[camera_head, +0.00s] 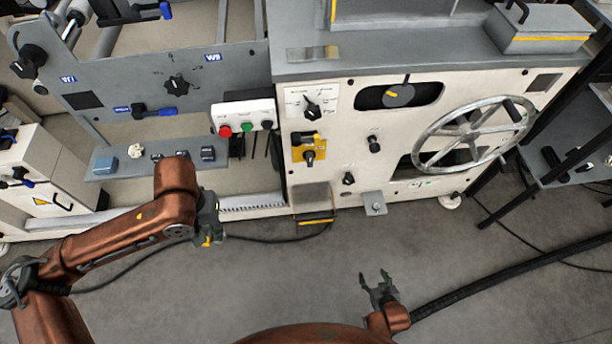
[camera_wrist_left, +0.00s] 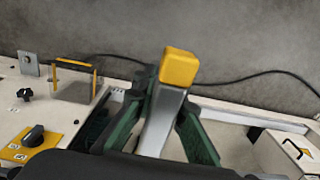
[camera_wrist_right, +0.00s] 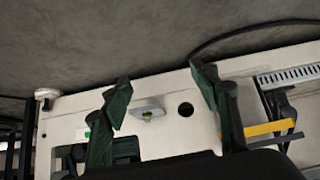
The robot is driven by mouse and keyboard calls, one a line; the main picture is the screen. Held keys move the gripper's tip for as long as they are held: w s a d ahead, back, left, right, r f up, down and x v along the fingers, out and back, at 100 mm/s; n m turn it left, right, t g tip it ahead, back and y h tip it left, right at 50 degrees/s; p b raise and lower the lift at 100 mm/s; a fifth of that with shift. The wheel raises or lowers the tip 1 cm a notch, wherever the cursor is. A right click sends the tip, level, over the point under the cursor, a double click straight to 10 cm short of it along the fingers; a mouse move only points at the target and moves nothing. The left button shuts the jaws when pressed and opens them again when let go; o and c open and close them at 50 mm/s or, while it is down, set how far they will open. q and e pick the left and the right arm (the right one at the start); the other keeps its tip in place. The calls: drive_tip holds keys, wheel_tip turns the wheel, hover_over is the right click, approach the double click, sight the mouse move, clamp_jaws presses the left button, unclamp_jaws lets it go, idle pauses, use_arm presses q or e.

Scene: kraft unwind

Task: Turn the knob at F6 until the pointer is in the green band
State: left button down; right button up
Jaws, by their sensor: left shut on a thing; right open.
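No F6 label is legible, so I cannot tell which knob is meant. On the cream cabinet in the head view are a black pointer knob on a white scale plate (camera_head: 312,104), a black knob on a yellow plate (camera_head: 309,157), and small black knobs (camera_head: 374,145) and (camera_head: 348,179). No green band can be made out. The yellow-plate knob (camera_wrist_left: 34,136) also shows in the left wrist view. My left gripper (camera_head: 208,232) is shut on a grey bar with a yellow end (camera_wrist_left: 180,68), away from the knobs. My right gripper (camera_head: 378,287) is open and empty, over the floor.
A spoked handwheel (camera_head: 472,133) is on the cabinet's right. A push-button box (camera_head: 244,122) is at its left. A yellow-edged flap (camera_head: 315,221) and a small bracket (camera_head: 374,203) are low on the front. A cable crosses the open floor.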

use_arm(q)
drive_tip(key=f+b, duration=0.2)
drive_tip(key=f, duration=0.2)
drive_tip(key=shift+w, duration=0.2)
use_arm(e)
drive_tip(key=w+a+r+t, duration=0.2)
drive_tip(key=w+r+t, duration=0.1)
drive_tip(key=w, duration=0.4)
drive_tip(key=w+a+r+t, duration=0.1)
drive_tip(key=w+r+t, duration=0.15)
drive_tip(key=w, duration=0.55)
drive_tip(key=t+b, duration=0.2)
drive_tip(key=t, duration=0.2)
approach(349, 183)
drive_tip(key=w+b, duration=0.1)
drive_tip(key=w, duration=0.2)
drive_tip(key=w+b, duration=0.2)
drive_tip(key=w, duration=0.1)
drive_tip(key=w+f+b, duration=0.1)
drive_tip(key=w, duration=0.2)
drive_tip(key=shift+w, duration=0.25)
drive_tip(key=shift+w+r+b, duration=0.2)
drive_tip(key=shift+w+b, duration=0.2)
drive_tip(key=shift+w, duration=0.25)
use_arm(q)
wheel_tip(349, 183, down, 10)
drive_tip(key=g, duration=0.1)
drive_tip(key=shift+w+f, duration=0.15)
drive_tip(key=shift+f, duration=0.1)
